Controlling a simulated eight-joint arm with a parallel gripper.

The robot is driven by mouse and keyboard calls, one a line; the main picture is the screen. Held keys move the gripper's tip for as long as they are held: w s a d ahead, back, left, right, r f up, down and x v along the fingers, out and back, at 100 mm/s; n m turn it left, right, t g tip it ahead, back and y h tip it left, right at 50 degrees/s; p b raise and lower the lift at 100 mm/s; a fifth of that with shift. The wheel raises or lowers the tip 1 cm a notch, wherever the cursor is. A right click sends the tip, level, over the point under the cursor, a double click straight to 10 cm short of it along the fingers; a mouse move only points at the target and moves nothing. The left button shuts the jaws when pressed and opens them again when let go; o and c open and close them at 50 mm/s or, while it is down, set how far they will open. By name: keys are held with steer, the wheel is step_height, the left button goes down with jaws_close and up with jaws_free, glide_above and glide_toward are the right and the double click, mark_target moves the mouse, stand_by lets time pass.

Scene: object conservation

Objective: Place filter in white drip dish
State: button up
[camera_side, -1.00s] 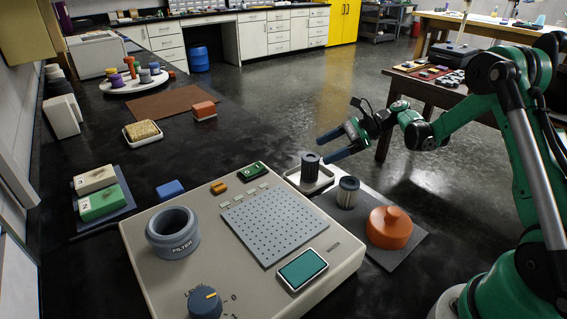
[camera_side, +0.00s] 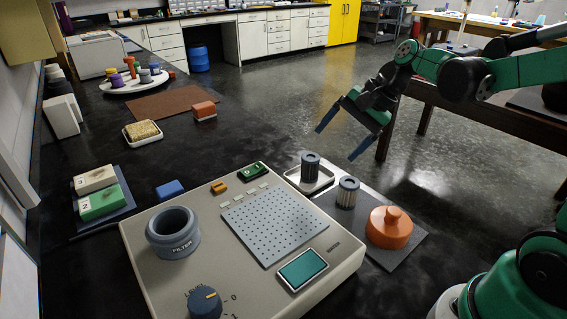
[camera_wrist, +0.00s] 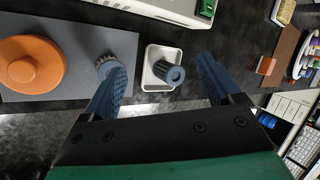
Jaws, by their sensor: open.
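A dark ribbed filter (camera_side: 310,168) stands upright in the white drip dish (camera_side: 291,181) behind the beige machine. In the wrist view this filter (camera_wrist: 173,75) stands within the rim of the dish (camera_wrist: 150,83). A second, grey ribbed filter (camera_side: 348,192) with a light top stands on the grey mat; it also shows in the wrist view (camera_wrist: 108,67), partly covered by a finger. My gripper (camera_side: 336,146) is open and empty, above and behind the dish. In the wrist view its fingers (camera_wrist: 161,70) are apart, on either side of the dish in the picture, touching neither filter.
An orange knobbed lid (camera_side: 389,228) lies on the grey mat (camera_side: 405,256). The beige machine (camera_side: 335,263) has a round grey FILTER socket (camera_side: 173,232) and a knob. A sponge dish (camera_side: 142,132) and orange block (camera_side: 204,111) lie farther left. Open floor lies behind the bench.

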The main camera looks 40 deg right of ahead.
steer(key=s+a+n+t+h, duration=0.2)
steer(key=s+a+n+h, duration=0.2)
steer(key=n, duration=0.9)
steer(key=s, duration=0.2)
steer(key=shift+s+a+f+t, duration=0.25)
steer(key=shift+s+a+t, duration=0.05)
steer(key=shift+s, duration=0.05)
